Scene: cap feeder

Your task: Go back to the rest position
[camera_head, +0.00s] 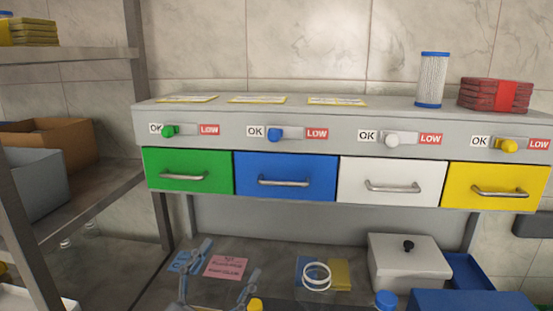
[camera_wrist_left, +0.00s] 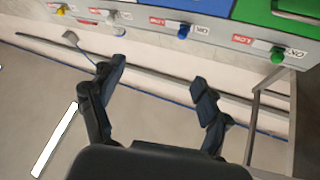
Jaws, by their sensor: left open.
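My left gripper (camera_head: 230,262) is low in the head view, in front of the lower shelf and below the drawers. It is open with nothing between its fingers. The left wrist view also shows the left gripper (camera_wrist_left: 158,88), its two dark fingers spread apart over bare surface. The cap feeder's grey top panel (camera_head: 325,110) runs across the head view, clear of the gripper. Its green drawer (camera_head: 187,160), blue drawer (camera_head: 285,165), white drawer (camera_head: 388,170) and yellow drawer (camera_head: 500,175) look closed. My right gripper is not in view.
Above the drawers, the green slider knob (camera_head: 169,131), blue knob (camera_head: 275,134) and white knob (camera_head: 391,139) sit toward OK; the yellow knob (camera_head: 508,146) is nearer mid-slot. A grey lidded box (camera_head: 408,272) is on the lower shelf. A rack (camera_head: 75,55) stands left.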

